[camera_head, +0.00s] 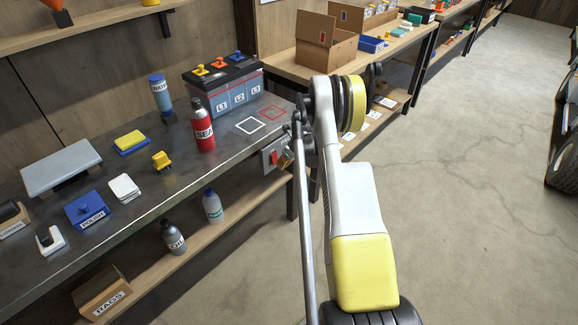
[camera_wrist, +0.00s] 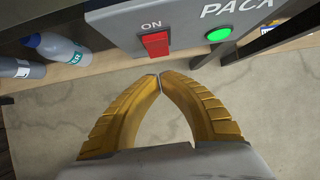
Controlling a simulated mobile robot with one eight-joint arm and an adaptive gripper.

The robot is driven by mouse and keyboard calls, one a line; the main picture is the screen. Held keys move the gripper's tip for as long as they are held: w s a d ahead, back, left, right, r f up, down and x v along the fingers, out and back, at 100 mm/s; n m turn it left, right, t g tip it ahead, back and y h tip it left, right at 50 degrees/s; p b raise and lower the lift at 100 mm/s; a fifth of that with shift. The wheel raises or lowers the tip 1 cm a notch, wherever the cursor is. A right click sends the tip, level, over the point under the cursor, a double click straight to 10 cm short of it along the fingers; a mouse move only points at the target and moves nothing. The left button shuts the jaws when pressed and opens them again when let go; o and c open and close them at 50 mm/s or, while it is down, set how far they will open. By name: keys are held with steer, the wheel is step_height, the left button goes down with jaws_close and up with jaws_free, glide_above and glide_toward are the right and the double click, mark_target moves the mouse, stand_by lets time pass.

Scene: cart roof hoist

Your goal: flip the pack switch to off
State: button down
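The pack switch (camera_wrist: 155,43) is a red rocker on a grey box (camera_wrist: 112,22) marked "ON" and "PACK" in the wrist view. A round green light (camera_wrist: 219,34) glows to its right. In the head view the red switch (camera_head: 273,157) shows on the box at the bench's front edge. My gripper (camera_wrist: 160,76) has yellow fingers that meet at the tips, with nothing between them. In the wrist view its tips appear just below the switch, and I cannot tell whether they touch anything. In the head view my gripper (camera_head: 287,158) is partly hidden by my arm beside the box.
A battery pack (camera_head: 232,98) with L1, L2, L3 labels and a red bottle (camera_head: 202,128) stand on the bench (camera_head: 190,180) above the switch box. Bottles (camera_head: 212,206) stand on the shelf below. Open floor (camera_head: 460,200) lies to the right.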

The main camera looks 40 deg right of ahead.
mark_target(275, 162)
steer(key=shift+w+a+f+b, duration=0.1)
steer(key=shift+w+f+b, duration=0.1)
steer(key=shift+w, duration=0.4)
steer(key=shift+w+f+b, duration=0.1)
steer(key=shift+w+b, duration=0.05)
steer(key=shift+w, duration=0.45)
steer(key=shift+w+f+t, duration=0.45)
steer(key=shift+w+t, duration=0.05)
steer(key=shift+t, duration=0.2)
steer(key=shift+r, duration=0.15)
steer(key=shift+r+p, duration=0.3)
steer(key=shift+r, duration=0.45)
